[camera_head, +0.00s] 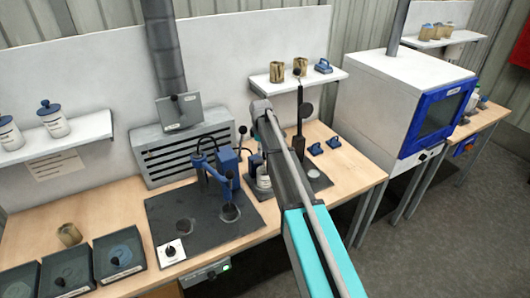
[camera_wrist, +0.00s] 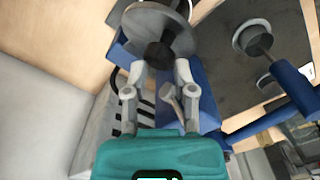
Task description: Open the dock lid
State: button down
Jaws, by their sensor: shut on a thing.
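In the wrist view, a grey round disc (camera_wrist: 138,22) with a dark knob (camera_wrist: 160,54) stands between my fingers; it looks like the dock lid, though its hinge and seat are hidden. My gripper (camera_wrist: 160,72) is shut on the dark knob, with one fingertip on each side. A blue body (camera_wrist: 208,102) lies close behind the fingers. In the head view, my arm covers the gripper and disc. Whether the disc sits down or is raised cannot be told.
A blue fixture (camera_head: 226,164) stands on a dark board (camera_head: 165,210) left of my arm. A thin post (camera_head: 300,115) stands close right. Blue clips (camera_head: 333,142) lie farther right. A shelf (camera_head: 325,77) hangs behind; black trays (camera_head: 73,271) stand front left.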

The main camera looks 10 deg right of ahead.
aim_at(259, 159)
jog(key=shift+w+r, duration=0.15)
jog(key=shift+w, duration=0.4)
jog(key=shift+w+r, duration=0.15)
jog(key=shift+w, duration=0.4)
jog(key=c, duration=1.3)
grip_release()
jog(key=shift+w+a+f, duration=0.1)
jog(key=shift+w+f, duration=0.15)
jog(key=shift+w, duration=0.35)
jog(key=shift+w+f, duration=0.2)
jog(key=shift+w, duration=0.4)
jog(key=shift+o, duration=1.2)
jog(key=o, duration=0.4)
jog(key=shift+s+a+r, duration=0.2)
jog(key=shift+s+r, duration=0.05)
jog(key=shift+s, duration=0.25)
jog(key=shift+o, duration=1.4)
jog(key=shift+w+d+f+p, duration=0.1)
jog(key=shift+w+f+p, duration=0.05)
jog(key=shift+p, duration=0.15)
